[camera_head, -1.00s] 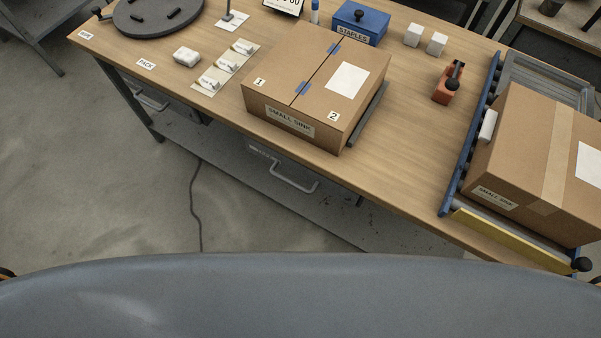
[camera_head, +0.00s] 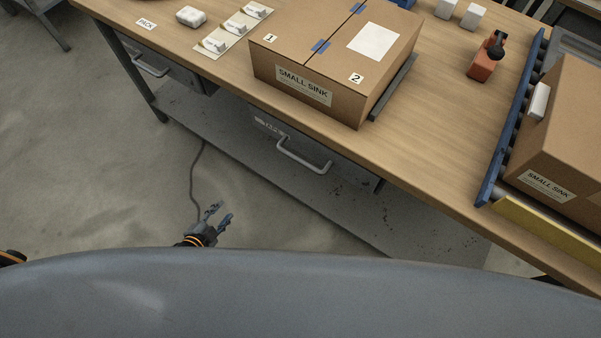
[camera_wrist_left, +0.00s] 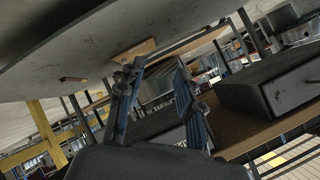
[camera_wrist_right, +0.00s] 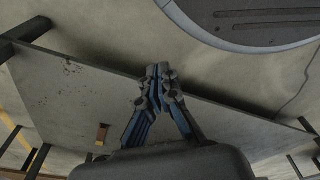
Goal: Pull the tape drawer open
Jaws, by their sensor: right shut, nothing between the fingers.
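A grey drawer (camera_head: 268,124) hangs under the table's front edge below the sink box, with a partly hidden label that looks like "TAPE". Its pale bar handle (camera_head: 305,163) sticks out in front; the drawer looks shut. My left gripper (camera_head: 223,211) is at the lower middle of the head view, in front of and apart from the handle. Its fingers are spread and empty, also in the left wrist view (camera_wrist_left: 155,75). My right gripper (camera_wrist_right: 158,76) shows only in the right wrist view, its fingers together with nothing between them.
Another drawer handle (camera_head: 150,66) is under the table at left. A closed small sink box (camera_head: 335,60) stands on the tabletop (camera_head: 440,130). A roller conveyor (camera_head: 515,120) carries another box at right. A low shelf (camera_head: 330,205) runs under the table.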

